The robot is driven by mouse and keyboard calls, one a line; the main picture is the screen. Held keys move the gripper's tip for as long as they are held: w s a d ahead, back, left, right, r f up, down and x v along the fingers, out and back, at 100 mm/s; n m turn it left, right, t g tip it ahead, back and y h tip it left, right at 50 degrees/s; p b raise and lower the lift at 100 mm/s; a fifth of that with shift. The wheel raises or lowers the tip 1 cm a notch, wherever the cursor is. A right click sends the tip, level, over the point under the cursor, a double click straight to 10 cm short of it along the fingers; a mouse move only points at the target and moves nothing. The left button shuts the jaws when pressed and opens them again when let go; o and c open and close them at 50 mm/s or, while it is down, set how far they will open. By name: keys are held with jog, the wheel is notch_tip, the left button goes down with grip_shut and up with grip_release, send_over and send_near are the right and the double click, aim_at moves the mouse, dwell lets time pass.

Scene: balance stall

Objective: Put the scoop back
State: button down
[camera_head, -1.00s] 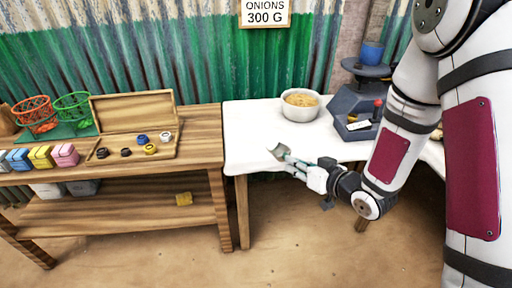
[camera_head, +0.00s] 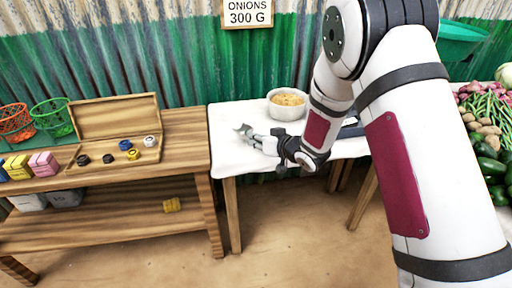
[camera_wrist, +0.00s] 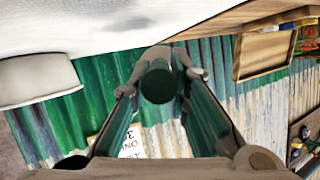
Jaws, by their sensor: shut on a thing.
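My gripper (camera_head: 260,139) is shut on the scoop (camera_head: 243,130), whose grey metal end points left and away, over the white-topped table (camera_head: 228,158) near its left side. In the wrist view the scoop's round dark green handle end (camera_wrist: 158,84) sits between my fingertips (camera_wrist: 157,92). A white bowl (camera_head: 285,111) of yellowish grain-like food stands behind and to the right of my gripper. The bowl also shows at the left of the wrist view (camera_wrist: 38,80). I cannot tell how high the scoop is above the cloth.
A wooden bench (camera_head: 185,150) on the left bears an open wooden box (camera_head: 145,157) with several small weights, colored blocks and wire baskets. My arm mostly hides the dark scale (camera_head: 352,130). Vegetables (camera_head: 487,135) lie at the far right.

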aim_at(256, 155)
jog(key=shift+w+a+f, duration=0.2)
jog(key=shift+w+a, duration=0.05)
jog(key=shift+f+b, duration=0.4)
jog(key=shift+f, duration=1.15)
jog(key=shift+f, duration=0.15)
jog(key=c, duration=1.5)
grip_release()
jog(key=p+v, duration=0.1)
jog(key=v, duration=1.1)
jog(key=shift+s+p, duration=0.1)
jog(key=shift+p, duration=0.25)
jog(key=shift+d+r, duration=0.1)
jog(key=shift+r, duration=0.1)
